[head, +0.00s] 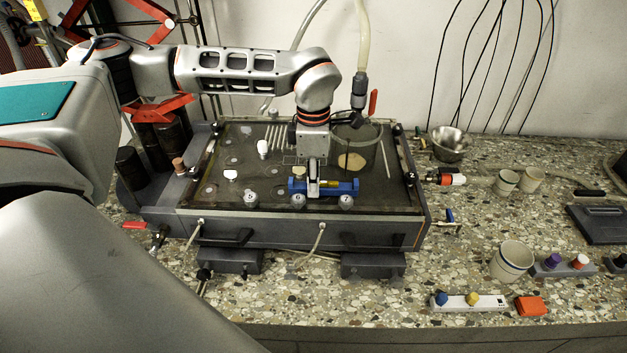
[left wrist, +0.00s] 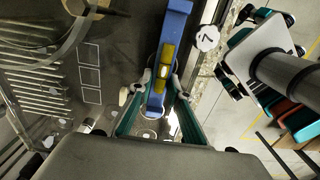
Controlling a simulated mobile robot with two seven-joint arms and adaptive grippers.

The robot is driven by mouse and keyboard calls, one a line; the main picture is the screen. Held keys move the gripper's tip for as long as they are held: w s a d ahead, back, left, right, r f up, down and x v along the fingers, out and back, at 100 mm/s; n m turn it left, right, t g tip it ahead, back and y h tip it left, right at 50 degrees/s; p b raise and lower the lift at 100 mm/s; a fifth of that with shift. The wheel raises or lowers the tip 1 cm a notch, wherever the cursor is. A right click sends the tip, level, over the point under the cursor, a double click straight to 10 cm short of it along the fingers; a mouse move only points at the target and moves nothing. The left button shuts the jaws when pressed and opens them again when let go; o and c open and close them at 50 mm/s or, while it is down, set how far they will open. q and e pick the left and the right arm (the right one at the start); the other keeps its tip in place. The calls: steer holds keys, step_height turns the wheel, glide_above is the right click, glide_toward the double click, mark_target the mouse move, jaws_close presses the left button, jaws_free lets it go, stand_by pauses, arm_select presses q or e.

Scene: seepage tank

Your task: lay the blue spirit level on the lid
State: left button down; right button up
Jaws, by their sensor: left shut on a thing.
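The blue spirit level (head: 346,187) has a yellow vial and lies lengthwise left to right near the front edge of the dark lid (head: 268,176). My right gripper is not in view.
White and metal knobs (head: 346,201) line the lid's front edge, close to the level. A clear cylinder (head: 371,145) stands at the back right of the lid.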

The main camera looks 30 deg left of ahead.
arm_select(q)
steer(key=shift+f, duration=0.2)
steer(key=c, duration=1.8)
jaws_free()
step_height(320, 180, up, 12)
